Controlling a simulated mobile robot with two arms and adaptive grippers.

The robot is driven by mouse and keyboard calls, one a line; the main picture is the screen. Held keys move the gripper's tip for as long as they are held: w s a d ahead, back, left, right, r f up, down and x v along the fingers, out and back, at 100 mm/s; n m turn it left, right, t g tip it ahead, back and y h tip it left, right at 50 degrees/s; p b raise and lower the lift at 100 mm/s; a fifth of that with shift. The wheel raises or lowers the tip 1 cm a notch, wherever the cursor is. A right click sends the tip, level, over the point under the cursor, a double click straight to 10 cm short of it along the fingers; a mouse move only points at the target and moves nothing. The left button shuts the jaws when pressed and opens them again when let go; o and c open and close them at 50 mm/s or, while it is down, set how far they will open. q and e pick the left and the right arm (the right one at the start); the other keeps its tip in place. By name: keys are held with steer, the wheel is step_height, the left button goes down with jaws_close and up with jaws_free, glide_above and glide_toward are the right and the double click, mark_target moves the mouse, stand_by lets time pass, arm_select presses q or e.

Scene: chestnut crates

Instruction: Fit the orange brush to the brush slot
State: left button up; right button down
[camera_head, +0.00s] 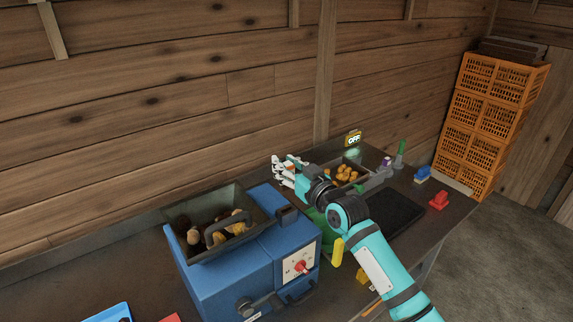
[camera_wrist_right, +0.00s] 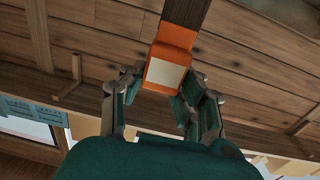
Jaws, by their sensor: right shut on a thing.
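The orange brush (camera_wrist_right: 168,65) is between the fingers of my right gripper (camera_wrist_right: 160,88) in the right wrist view. It has an orange body with a pale face, and a dark brown part runs up from it. In the head view my right gripper (camera_head: 287,170) is above the back of the bench, behind the blue machine; I cannot make out the brush there. I cannot tell which part is the brush slot. My left gripper is not in view.
A blue machine (camera_head: 225,284) with a hopper of chestnuts stands left of my right arm. A tray of chestnuts (camera_head: 348,174), a purple piece (camera_head: 386,161), a green upright piece (camera_head: 402,147), a blue block (camera_head: 422,173) and a red block (camera_head: 439,200) lie right. Orange crates (camera_head: 490,115) stand beyond.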

mark_target(286, 190)
steer(key=shift+s+f+b, duration=0.1)
steer(key=shift+f+b, duration=0.4)
steer(key=shift+f, duration=0.25)
steer(key=shift+f+b, duration=0.35)
steer(key=shift+f, duration=0.05)
step_height(286, 190, down, 2)
steer(key=shift+f+b, duration=0.25)
steer(key=shift+b, duration=0.65)
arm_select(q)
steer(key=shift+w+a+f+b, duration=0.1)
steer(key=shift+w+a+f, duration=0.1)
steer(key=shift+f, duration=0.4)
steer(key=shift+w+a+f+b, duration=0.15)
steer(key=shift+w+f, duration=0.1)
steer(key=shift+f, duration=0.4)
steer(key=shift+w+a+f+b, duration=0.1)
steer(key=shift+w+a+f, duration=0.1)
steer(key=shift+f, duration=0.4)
arm_select(e)
steer(key=shift+f, duration=0.45)
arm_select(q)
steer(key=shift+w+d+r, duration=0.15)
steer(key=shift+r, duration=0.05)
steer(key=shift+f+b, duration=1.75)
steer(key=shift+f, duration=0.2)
arm_select(e)
steer(key=shift+f, duration=2.5)
steer(key=c, duration=0.9)
jaws_free()
